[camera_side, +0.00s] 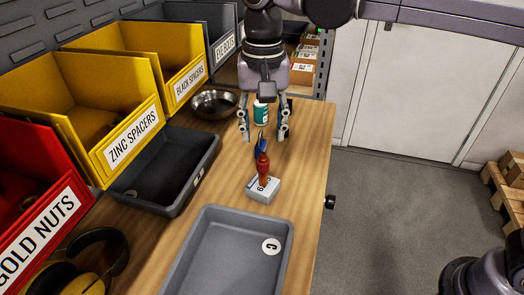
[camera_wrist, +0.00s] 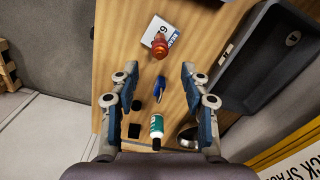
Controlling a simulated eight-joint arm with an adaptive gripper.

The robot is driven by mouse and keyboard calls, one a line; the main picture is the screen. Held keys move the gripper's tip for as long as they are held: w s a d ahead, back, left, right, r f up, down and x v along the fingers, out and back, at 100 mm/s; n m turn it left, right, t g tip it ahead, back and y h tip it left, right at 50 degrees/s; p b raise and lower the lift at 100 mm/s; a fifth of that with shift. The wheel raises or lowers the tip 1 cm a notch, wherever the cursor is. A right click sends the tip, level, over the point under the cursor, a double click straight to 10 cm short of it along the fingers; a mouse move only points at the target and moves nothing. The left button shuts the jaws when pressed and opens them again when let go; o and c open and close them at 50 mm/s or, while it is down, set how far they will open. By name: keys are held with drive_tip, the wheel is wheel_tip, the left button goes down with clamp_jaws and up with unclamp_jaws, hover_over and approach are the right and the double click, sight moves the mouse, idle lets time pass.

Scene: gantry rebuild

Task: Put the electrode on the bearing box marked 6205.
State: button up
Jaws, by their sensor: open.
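The bearing box (camera_side: 262,195) is a small white carton marked with a number starting with 6, on the wooden bench. It also shows at the top of the wrist view (camera_wrist: 150,36). A red-orange object (camera_side: 263,168) overlaps its top in both views; I cannot tell whether it rests on it. A slim blue object (camera_side: 260,148), perhaps the electrode, is just behind; in the wrist view it (camera_wrist: 159,88) lies between the fingers' lines. My gripper (camera_side: 263,136) points down, open and empty, above the bench; no finger visibly touches anything.
A white-and-teal bottle (camera_side: 261,113) and a metal bowl (camera_side: 214,104) stand behind. A grey tray (camera_side: 203,283) is in front, a black bin (camera_side: 175,200) at left, yellow bins beyond. The bench's right edge is close.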

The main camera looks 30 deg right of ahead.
drive_tip(key=s+d+n+t, duration=0.2)
drive_tip(key=s+d+t, duration=0.15)
drive_tip(key=d, duration=1.05)
drive_tip(key=s+d+f+n+t, duration=0.3)
drive_tip(key=s+d+f, duration=0.5)
drive_tip(key=d+f, duration=0.1)
drive_tip(key=shift+d+f+t, duration=0.25)
drive_tip(key=shift+d+t, duration=0.1)
drive_tip(key=shift+d, duration=0.3)
